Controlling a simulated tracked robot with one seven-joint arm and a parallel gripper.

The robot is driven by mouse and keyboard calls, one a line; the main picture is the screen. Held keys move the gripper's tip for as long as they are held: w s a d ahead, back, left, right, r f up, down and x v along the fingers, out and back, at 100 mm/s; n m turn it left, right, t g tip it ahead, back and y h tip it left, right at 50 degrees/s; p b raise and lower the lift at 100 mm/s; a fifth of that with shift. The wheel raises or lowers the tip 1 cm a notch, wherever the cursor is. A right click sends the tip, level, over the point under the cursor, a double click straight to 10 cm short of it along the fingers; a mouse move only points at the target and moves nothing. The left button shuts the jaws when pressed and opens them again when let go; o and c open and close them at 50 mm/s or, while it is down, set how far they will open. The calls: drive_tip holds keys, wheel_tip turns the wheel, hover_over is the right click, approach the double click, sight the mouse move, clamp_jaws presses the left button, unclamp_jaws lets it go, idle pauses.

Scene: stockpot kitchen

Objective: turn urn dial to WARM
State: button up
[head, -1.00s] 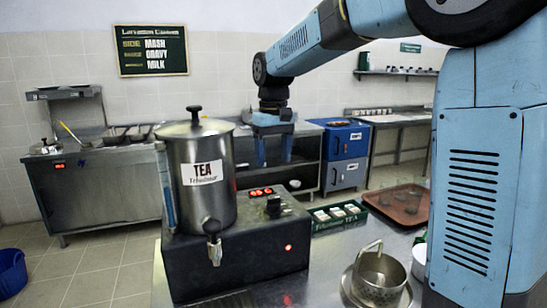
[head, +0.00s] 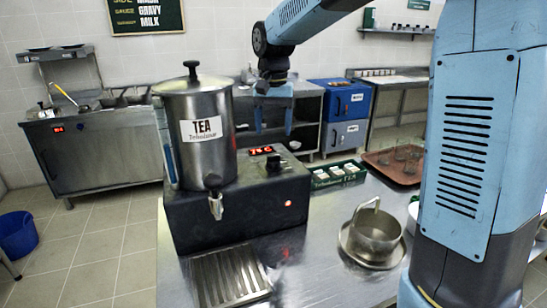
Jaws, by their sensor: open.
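The steel tea urn (head: 205,150), labelled TEA, stands on a dark base (head: 245,210). Its dial (head: 274,163) is a small black knob on the top of the base, right of the urn. Which mark the dial points to is too small to read. A red lit display (head: 262,150) sits behind the dial, and a red lamp (head: 288,204) glows on the base's front. My gripper (head: 273,131) hangs with its fingers down and apart, empty. It shows just above the dial in the picture, apart from it; its exact depth is hard to tell.
A spigot (head: 216,206) sticks out at the front above a slotted drip tray (head: 230,276). A green rack of packets (head: 338,174) and a brown tray (head: 393,165) lie behind. The counter between is clear.

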sight(273, 156)
wheel_tip(273, 156, down, 10)
drive_tip(key=shift+r, duration=0.15)
idle(0.4)
drive_tip(key=c, duration=1.1)
